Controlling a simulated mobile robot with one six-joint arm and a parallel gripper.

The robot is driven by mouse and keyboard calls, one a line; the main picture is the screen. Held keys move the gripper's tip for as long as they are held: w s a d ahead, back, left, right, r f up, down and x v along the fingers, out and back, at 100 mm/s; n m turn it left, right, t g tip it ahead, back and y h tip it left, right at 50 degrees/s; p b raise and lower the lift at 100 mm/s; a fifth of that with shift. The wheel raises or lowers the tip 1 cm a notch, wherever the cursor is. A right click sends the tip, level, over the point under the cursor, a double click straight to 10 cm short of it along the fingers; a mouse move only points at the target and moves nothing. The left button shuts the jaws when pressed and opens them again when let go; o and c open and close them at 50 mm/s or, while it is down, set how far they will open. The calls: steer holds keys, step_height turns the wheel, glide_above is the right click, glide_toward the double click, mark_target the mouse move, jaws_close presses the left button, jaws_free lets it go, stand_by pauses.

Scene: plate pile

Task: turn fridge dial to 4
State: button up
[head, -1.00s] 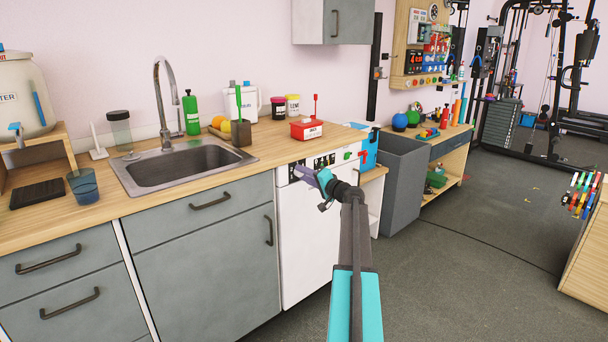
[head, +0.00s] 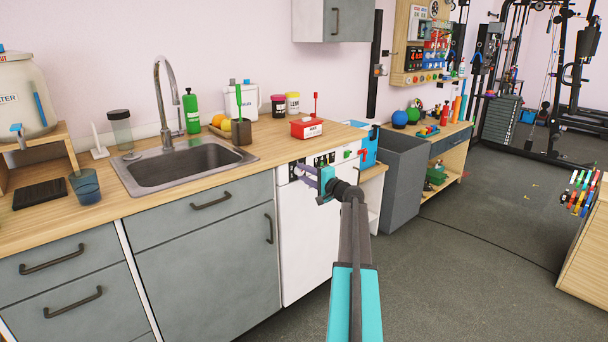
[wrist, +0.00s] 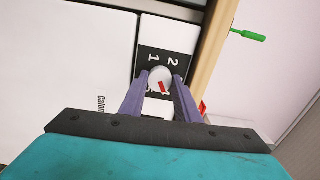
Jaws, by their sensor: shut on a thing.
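The fridge (head: 305,240) is the white unit under the wooden counter, with a dark control strip along its top front edge. In the wrist view its dial (wrist: 157,75) is a round white knob with a red mark, on a black panel with white numbers. A 1 and a 2 are readable beyond the knob; other markings are partly hidden by the fingers. The red mark sits on the near side of the knob, away from the 1 and 2. My gripper (head: 304,174) is at the fridge's control strip, its purple fingers shut on the dial from both sides.
The counter edge (wrist: 215,50) runs close beside the dial. A red box (head: 306,128) with an upright stick stands on the counter above. A grey bin (head: 402,180) stands right of the fridge. Open floor lies in front.

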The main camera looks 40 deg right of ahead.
steer(key=o, duration=1)
steer(key=shift+o, duration=0.2)
steer(key=shift+s, duration=0.15)
steer(key=s+a, duration=0.1)
steer(key=s, duration=1.2)
steer(key=shift+s+p, duration=0.25)
steer(key=shift+p, duration=0.1)
